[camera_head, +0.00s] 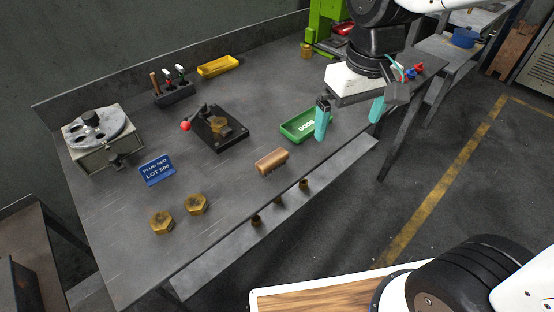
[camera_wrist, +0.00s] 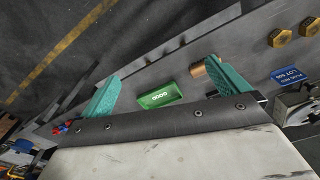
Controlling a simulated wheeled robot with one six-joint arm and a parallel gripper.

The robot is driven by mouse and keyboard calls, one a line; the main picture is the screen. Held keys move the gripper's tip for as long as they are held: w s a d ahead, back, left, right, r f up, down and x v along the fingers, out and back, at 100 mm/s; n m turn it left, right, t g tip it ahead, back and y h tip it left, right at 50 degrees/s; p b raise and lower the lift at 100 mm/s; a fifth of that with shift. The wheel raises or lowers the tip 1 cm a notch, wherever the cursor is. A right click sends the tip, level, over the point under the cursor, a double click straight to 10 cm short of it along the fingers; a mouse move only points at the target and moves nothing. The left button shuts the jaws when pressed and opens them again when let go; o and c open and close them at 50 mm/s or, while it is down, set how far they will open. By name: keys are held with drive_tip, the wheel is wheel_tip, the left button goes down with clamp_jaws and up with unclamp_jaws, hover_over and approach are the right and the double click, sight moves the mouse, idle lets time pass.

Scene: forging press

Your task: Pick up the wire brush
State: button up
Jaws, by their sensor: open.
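No brush bristles show clearly in either view. A tan-brown block (camera_head: 272,161) lies near the front edge of the grey bench and may be the wire brush; it is partly behind a finger in the wrist view (camera_wrist: 199,72). A wooden handle (camera_head: 155,83) stands in a small dark tool rack at the back, and I cannot tell what tool it belongs to. My gripper (camera_head: 347,130) is open and empty, with teal fingers spread above the right part of the bench. It is up and to the right of the tan-brown block. In the wrist view the fingers (camera_wrist: 163,70) frame the green tray.
A green tray marked GOOD (camera_head: 299,126) lies beside my gripper. A black fixture with a red knob (camera_head: 217,128), two brass nuts (camera_head: 178,212), a blue lot sign (camera_head: 157,170), a round-dial device (camera_head: 98,132) and a yellow tray (camera_head: 218,65) occupy the bench.

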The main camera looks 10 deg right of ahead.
sight(272, 157)
drive_tip(key=w+a+f+n, duration=0.1)
drive_tip(key=w+a+f, duration=0.1)
drive_tip(key=a+f, duration=0.1)
drive_tip(key=w+a+f+n, duration=0.1)
drive_tip(key=w+a+f, duration=0.2)
drive_tip(key=a, duration=0.2)
drive_tip(key=w+a+f+n, duration=0.1)
drive_tip(key=w+a+f, duration=0.1)
drive_tip(key=a+f, duration=0.2)
drive_tip(key=shift+w+a+g, duration=0.2)
drive_tip(key=shift+a+g, duration=0.1)
drive_tip(key=shift+a, duration=0.2)
drive_tip(key=f, duration=0.7)
drive_tip(key=shift+w+f, duration=0.35)
drive_tip(key=shift+c, duration=0.3)
drive_tip(key=c, duration=1)
